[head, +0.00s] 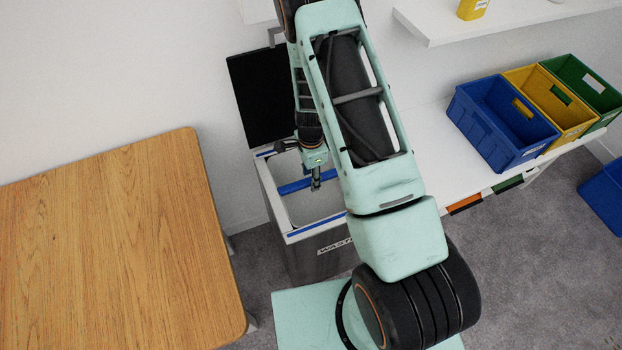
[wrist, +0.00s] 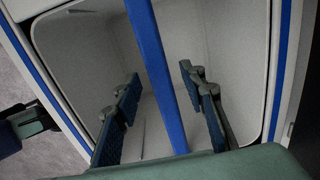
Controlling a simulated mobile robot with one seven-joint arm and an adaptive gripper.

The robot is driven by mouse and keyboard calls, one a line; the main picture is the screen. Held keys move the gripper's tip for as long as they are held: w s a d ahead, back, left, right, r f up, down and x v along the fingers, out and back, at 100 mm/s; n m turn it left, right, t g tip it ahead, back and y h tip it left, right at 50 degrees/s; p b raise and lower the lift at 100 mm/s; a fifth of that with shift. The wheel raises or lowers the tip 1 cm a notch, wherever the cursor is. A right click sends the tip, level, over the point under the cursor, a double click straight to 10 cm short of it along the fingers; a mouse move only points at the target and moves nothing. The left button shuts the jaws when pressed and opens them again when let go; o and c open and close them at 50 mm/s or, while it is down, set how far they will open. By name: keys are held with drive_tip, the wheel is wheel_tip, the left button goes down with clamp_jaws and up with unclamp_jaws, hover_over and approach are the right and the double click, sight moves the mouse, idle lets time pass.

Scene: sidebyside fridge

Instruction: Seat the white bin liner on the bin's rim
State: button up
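The waste bin (head: 320,258) is a dark grey box with a white label, standing on the floor with its black lid (head: 262,95) open behind it. The white liner (head: 312,205) shows in the bin's mouth, with a pale rim; it also fills much of the wrist view (wrist: 235,60). A blue bar (head: 294,186) crosses its opening. My gripper (head: 316,184) points down over the opening. In the wrist view, its fingers (wrist: 165,105) are apart, one on each side of the blue bar (wrist: 160,70), with visible gaps. I cannot tell whether the liner's rim rests fully on the bin.
A wooden table (head: 110,240) stands left of the bin. A white bench (head: 440,165) to the right carries blue (head: 505,155), yellow and green crates. A white shelf (head: 480,30) hangs above it. Grey carpet (head: 540,270) is clear at the front right.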

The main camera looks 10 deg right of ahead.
wheel_tip(320, 180, up, 10)
idle(0.4)
idle(0.4)
